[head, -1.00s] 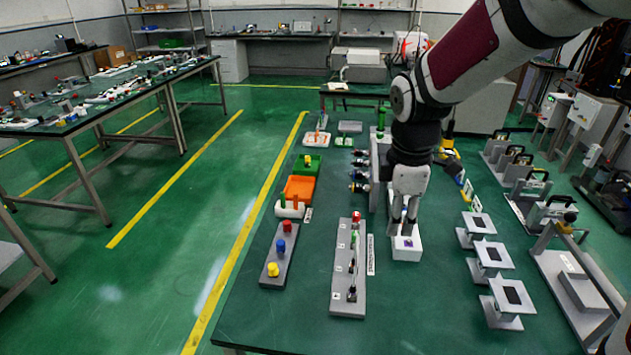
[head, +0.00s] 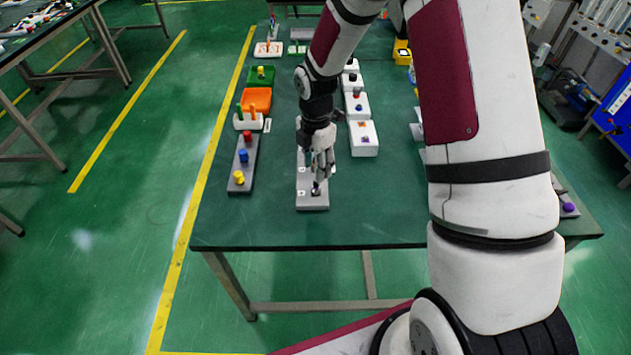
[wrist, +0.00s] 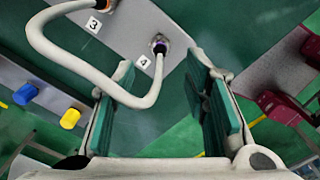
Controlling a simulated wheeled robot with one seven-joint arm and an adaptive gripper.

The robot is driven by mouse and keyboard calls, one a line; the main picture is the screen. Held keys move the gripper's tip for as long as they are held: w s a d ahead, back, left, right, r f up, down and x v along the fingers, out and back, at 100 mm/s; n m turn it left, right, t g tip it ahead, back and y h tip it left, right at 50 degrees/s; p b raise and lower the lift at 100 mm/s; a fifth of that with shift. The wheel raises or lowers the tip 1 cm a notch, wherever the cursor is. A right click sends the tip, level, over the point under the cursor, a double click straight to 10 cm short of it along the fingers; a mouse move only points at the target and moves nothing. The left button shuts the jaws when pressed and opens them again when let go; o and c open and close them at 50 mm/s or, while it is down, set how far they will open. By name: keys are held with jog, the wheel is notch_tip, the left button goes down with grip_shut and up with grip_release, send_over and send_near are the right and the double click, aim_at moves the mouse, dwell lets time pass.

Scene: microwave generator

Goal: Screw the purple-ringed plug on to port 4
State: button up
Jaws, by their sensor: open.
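The purple-ringed plug (wrist: 159,47) is at port 4 of the grey board (wrist: 125,28), beside the "4" label (wrist: 143,62). A pale cable (wrist: 75,62) runs from it in a loop towards the "3" label (wrist: 94,24). Whether the plug is fully seated or screwed down cannot be told. My gripper (wrist: 180,85) is open, its green pads apart on either side of the plug's line, with nothing clamped. The cable loop passes close by the left finger. In the head view my gripper (head: 322,172) is low over the near end of the board (head: 312,204); purple shows there.
A grey strip with red, blue and yellow knobs (head: 239,178) lies left of the board. A white box (head: 363,146) stands at its right. Orange (head: 257,98) and green (head: 261,76) trays are farther back. The table front is clear.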

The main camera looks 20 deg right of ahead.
notch_tip(320, 180, down, 7)
jog(key=shift+r, duration=0.2)
grip_shut()
